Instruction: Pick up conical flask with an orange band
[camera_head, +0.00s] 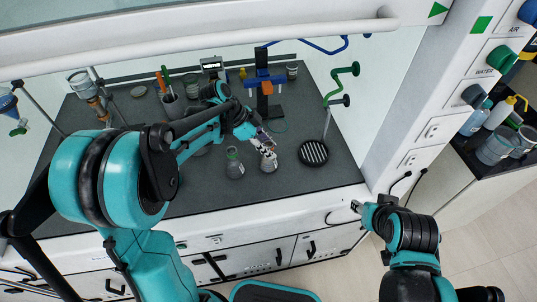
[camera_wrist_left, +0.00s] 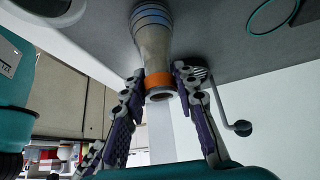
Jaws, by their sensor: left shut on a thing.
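The conical flask with an orange band (camera_head: 268,164) is near the front of the dark worktop, upright. My left gripper (camera_head: 264,143) is over its neck from above. In the left wrist view, the flask (camera_wrist_left: 153,45) shows its orange band near its open mouth, and the fingers of the left gripper (camera_wrist_left: 160,85) are shut on the neck at both sides. I cannot tell whether its base touches the worktop. My right gripper (camera_head: 358,207) is at the lower right, in front of the worktop's edge, too small to read its jaws.
A second flask with a green band (camera_head: 235,168) stands just left of the held one. A round black ribbed plate (camera_head: 313,153) lies to the right, by a stand with a green clamp (camera_head: 342,82). A blue stand (camera_head: 263,80) and a tool cup (camera_head: 172,104) are behind.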

